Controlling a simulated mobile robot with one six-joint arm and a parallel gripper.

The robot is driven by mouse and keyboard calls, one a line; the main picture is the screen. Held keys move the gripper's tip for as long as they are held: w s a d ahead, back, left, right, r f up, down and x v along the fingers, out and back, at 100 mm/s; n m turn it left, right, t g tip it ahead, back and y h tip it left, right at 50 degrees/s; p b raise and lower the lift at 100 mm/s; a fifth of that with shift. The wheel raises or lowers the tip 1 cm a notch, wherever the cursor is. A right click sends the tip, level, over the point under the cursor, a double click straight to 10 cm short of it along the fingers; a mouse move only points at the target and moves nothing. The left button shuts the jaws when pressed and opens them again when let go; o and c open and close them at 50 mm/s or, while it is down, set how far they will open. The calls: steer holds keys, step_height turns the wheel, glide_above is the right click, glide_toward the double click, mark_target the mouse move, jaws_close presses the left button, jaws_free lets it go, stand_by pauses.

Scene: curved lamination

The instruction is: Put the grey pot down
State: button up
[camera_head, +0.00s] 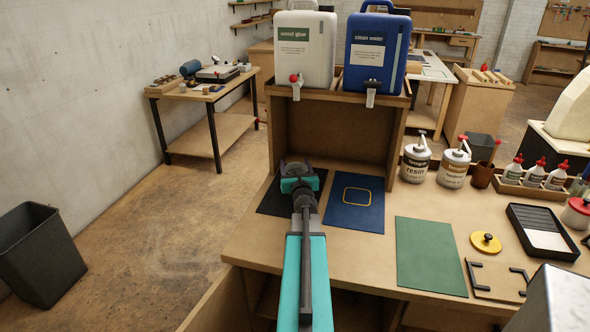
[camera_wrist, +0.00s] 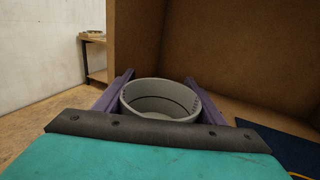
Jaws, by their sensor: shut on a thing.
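The grey pot (camera_wrist: 160,98) is round and open at the top, and it looks empty inside. In the wrist view it sits upright between the two purple fingers of my gripper (camera_wrist: 160,105), which is shut on it. In the head view my gripper (camera_head: 297,184) is over the dark mat (camera_head: 268,205) at the left end of the bench, below the glue container. The pot (camera_head: 294,168) shows there only as a small grey rim, mostly hidden by my gripper. I cannot tell whether its base touches the mat.
A wooden stand (camera_head: 337,130) rises just behind, holding the wood glue container (camera_head: 305,50) and the clean water container (camera_head: 376,52). A blue mat (camera_head: 350,215) with a yellow outline lies to the right, and a green mat (camera_head: 428,256) further right. Both are clear.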

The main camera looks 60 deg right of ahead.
steer(key=shift+f, duration=0.4)
steer(key=shift+w+a, duration=0.15)
steer(key=shift+f, duration=0.1)
steer(key=o, duration=1.1)
steer(key=shift+r, duration=0.2)
